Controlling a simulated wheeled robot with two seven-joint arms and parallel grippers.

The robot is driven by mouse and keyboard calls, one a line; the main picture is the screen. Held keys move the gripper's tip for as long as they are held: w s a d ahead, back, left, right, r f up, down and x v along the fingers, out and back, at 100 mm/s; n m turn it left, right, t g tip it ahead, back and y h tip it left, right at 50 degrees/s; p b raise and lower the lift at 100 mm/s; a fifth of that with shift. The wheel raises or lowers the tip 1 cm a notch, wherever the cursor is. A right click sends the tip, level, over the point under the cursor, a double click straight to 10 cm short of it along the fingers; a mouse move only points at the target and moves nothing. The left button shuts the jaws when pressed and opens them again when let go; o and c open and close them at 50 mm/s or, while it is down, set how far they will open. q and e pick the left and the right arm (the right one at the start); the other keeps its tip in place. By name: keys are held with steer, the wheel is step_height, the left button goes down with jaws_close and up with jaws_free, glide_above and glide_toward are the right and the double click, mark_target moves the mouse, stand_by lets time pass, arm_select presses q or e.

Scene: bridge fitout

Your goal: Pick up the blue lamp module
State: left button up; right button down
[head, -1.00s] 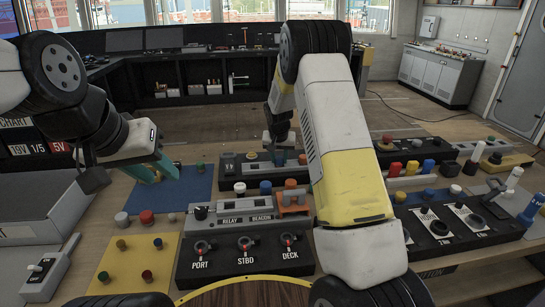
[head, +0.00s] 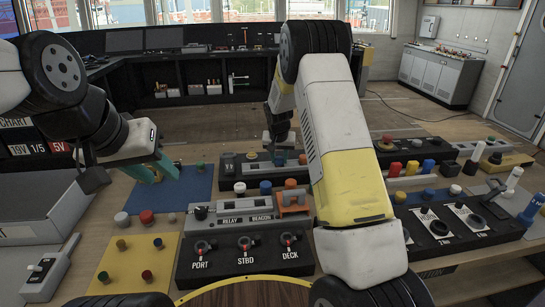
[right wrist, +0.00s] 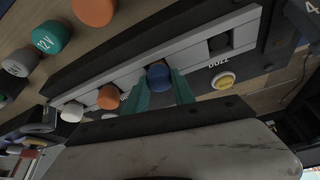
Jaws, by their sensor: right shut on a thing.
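The blue lamp module (right wrist: 158,76) is a round blue cap seated at the rail of a dark console in the right wrist view. The teal fingers of my right gripper (right wrist: 158,88) are shut on it, one on each side. In the head view my right gripper (head: 280,157) is low at the back console, and its fingers are small there. The cap still appears to sit at rail level. My left gripper (head: 156,172) is open and empty above the blue mat at the left.
A front console (head: 246,268) with switches stands nearer me. A yellow panel (head: 122,272) lies at the left, and the blue mat (head: 198,190) is mostly clear.

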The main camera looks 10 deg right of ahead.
mark_target(279, 158)
steer(key=shift+r, duration=0.1)
stand_by(0.4)
steer(key=shift+r, duration=0.55)
step_height(279, 158, up, 2)
steer(key=shift+r, duration=0.1)
steer(key=s+a+r, duration=0.2)
steer(key=s, duration=0.5)
steer(key=s+a+r, duration=0.2)
steer(key=s+r, duration=0.1)
steer(key=s, duration=0.5)
steer(key=shift+s+r, duration=0.3)
